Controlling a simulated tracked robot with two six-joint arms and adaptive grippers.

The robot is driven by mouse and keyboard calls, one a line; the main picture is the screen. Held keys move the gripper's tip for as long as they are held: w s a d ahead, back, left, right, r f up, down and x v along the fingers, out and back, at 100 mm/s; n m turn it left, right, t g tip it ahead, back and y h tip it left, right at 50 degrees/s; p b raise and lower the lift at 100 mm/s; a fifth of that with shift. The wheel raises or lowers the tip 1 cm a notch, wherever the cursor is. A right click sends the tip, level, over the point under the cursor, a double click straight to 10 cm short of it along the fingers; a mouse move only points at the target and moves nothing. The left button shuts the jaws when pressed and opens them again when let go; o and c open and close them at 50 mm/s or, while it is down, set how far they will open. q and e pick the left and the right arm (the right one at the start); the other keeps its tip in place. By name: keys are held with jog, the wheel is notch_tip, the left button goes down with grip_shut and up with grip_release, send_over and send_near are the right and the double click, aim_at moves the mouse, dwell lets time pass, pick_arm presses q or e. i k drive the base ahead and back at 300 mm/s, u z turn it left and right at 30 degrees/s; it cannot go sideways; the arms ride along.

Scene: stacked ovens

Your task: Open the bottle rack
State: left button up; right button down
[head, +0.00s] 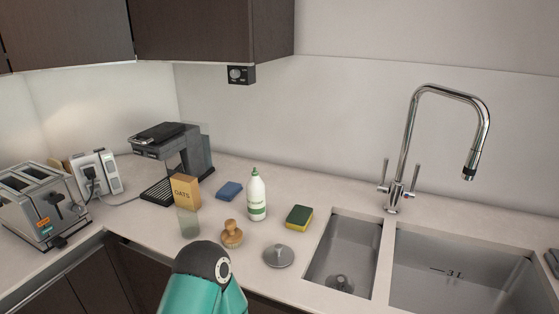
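No bottle rack can be made out in the head view. The dark lower cabinet fronts (72,284) show only in part at the bottom left, under the counter edge. A teal and black link of one of my arms stands at the bottom middle and hides part of the counter front. Neither of my grippers is in the picture.
The counter holds a toaster (38,205), a coffee machine (175,155), an oats box (185,191), a glass (189,224), a white bottle (256,196), a brush (232,235), sponges (299,217) and a metal lid (278,256). A sink (455,268) with a tall tap (404,150) is at right.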

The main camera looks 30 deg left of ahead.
aim_at(93, 281)
jog(key=u, duration=0.2)
jog(key=i, duration=0.25)
jog(key=u, duration=2.9)
jog(key=k, duration=0.55)
jog(key=u, duration=0.25)
jog(key=i, duration=1.55)
jog(key=z, duration=0.3)
